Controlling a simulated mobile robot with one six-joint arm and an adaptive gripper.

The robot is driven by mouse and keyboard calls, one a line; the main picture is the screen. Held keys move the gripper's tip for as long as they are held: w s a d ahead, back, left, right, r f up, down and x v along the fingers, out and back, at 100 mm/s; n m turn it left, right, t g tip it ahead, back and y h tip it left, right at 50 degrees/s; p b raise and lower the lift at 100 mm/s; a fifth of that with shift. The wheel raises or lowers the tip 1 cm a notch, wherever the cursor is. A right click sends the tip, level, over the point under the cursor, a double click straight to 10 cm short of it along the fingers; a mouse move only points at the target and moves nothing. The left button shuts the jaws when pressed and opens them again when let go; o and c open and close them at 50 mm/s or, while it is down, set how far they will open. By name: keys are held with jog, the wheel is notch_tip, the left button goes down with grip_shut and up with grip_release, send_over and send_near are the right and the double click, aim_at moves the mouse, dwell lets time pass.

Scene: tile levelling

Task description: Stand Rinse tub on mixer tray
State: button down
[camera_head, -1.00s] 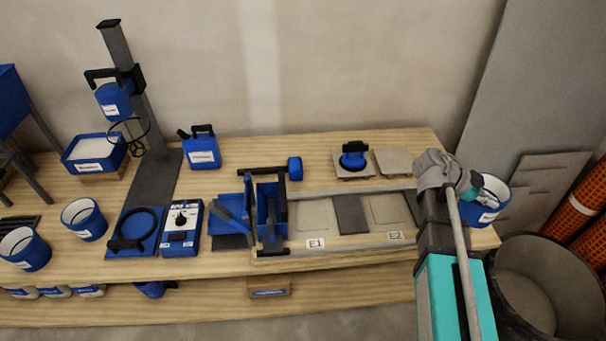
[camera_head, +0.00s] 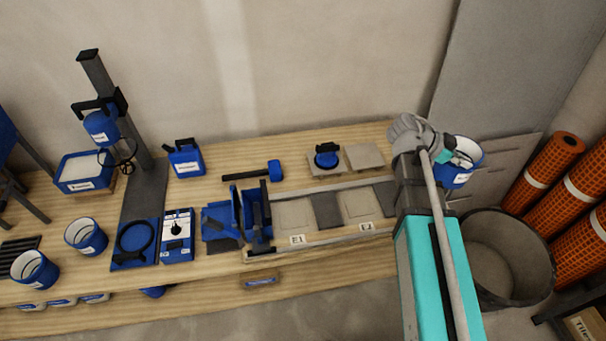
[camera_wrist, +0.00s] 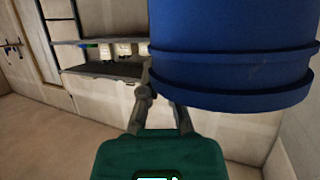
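The rinse tub, a blue bucket with a pale inside (camera_head: 462,164) and a white label, is held at my gripper (camera_head: 448,158) off the right end of the bench. In the wrist view the tub (camera_wrist: 235,50) fills the upper right as a blue ribbed wall, and my gripper (camera_wrist: 160,105) reaches its near side. The fingers look closed on its wall, but the contact is partly hidden. The tub looks roughly upright. The likely mixer tray, a flat blue tray with a black ring (camera_head: 121,264), lies at the foot of the mixer stand (camera_head: 147,193) on the left.
Two blue buckets (camera_head: 86,236) stand left of the tray, and a blue-white control box (camera_head: 178,236) stands right of it. Blue holders (camera_head: 252,213) and a framed tile bed (camera_head: 297,215) occupy the middle. A large dark bin (camera_head: 510,258) stands at right.

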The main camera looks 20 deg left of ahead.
notch_tip(320, 180, up, 12)
jog(key=p, duration=1.1)
jog(key=shift+r, duration=0.15)
